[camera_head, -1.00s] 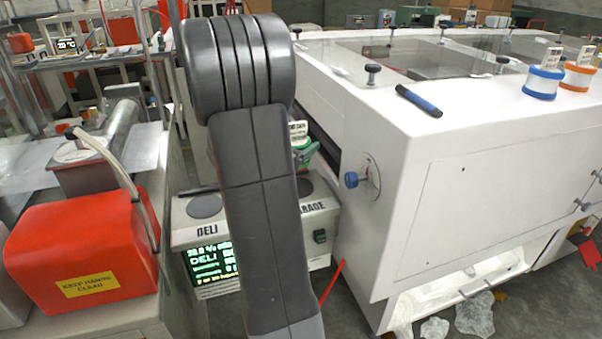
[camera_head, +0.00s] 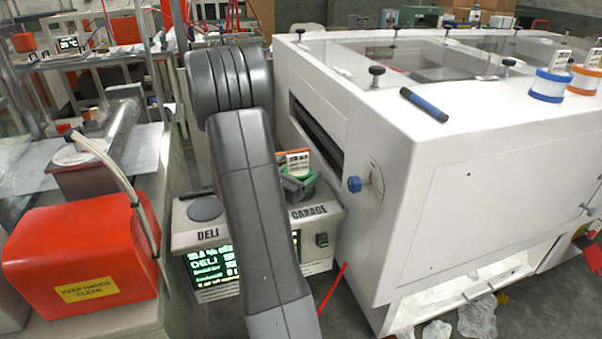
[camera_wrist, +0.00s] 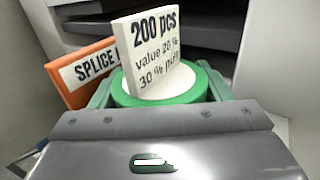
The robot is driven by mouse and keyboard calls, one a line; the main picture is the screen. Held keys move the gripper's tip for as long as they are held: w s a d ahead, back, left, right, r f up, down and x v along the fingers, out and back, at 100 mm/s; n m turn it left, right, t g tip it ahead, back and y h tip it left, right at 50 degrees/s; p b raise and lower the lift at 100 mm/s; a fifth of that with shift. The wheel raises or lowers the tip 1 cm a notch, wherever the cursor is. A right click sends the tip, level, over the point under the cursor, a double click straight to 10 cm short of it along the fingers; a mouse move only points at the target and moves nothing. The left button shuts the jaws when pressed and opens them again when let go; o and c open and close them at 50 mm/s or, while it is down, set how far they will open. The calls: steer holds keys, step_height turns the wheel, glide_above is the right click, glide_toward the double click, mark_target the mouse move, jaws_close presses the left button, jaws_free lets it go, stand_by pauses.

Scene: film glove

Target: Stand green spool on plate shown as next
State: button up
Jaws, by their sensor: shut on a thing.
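The green spool (camera_wrist: 188,92) has a white core and an upright white tag (camera_wrist: 152,55) reading "200 pcs". My gripper (camera_wrist: 162,92) is shut on it, a green jaw on each side. In the head view my gripper (camera_head: 298,184) is low over the GARAGE end of the station, partly behind my arm. Whether the spool touches a plate there cannot be told. The dark DELI plate (camera_head: 205,208) is bare at the left. The green-lit screen (camera_head: 212,264) shows DELI in large letters; its smaller text is unclear. My arm hides the station's middle.
An orange piece labelled SPLICE (camera_wrist: 84,72) stands close behind the spool. The white machine (camera_head: 400,150) rises close on the right. A red box (camera_head: 85,250) stands left. Blue (camera_head: 548,86) and orange (camera_head: 586,78) spools sit on the white machine.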

steer(key=shift+f+b, duration=0.3)
steer(key=shift+b, duration=0.1)
steer(key=o, duration=1)
steer(key=shift+r, duration=0.1)
steer(key=shift+o, duration=0.2)
steer(key=shift+r+p, duration=0.15)
steer(key=shift+p, duration=0.2)
steer(key=shift+s+a, duration=0.1)
steer(key=b+v, duration=0.2)
steer(key=v, duration=0.9)
steer(key=shift+s+a, duration=0.25)
steer(key=shift+s, duration=0.05)
